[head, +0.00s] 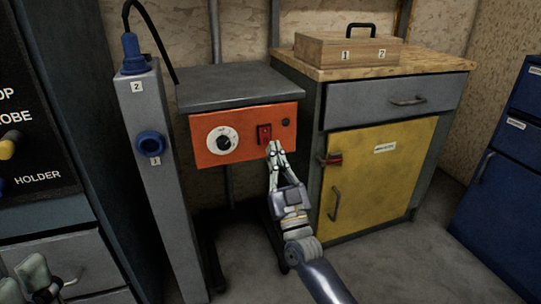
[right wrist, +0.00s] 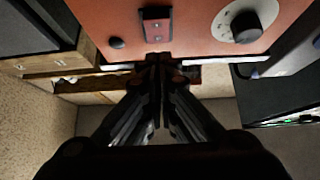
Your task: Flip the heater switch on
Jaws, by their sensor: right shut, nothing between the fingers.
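The heater's orange front panel (head: 210,153) carries a red rocker switch (head: 264,134) in a dark frame. My right gripper (head: 273,146) is shut and empty, with its fingertips just below and slightly right of the switch in the head view. In the right wrist view, turned over, the switch (right wrist: 156,24) lies straight ahead of the closed fingertips (right wrist: 158,58), with a small gap in the picture. I cannot tell whether the fingertips touch the panel or which way the switch is set. Part of my left gripper (head: 40,275) shows at the lower left corner; its fingers are unclear.
A white dial (head: 222,139) sits left of the switch and a small black knob (head: 286,122) right of it. A grey post (head: 155,190) with blue sockets stands left. A cabinet with a yellow door (head: 378,180) and a wooden box (head: 346,50) stands right.

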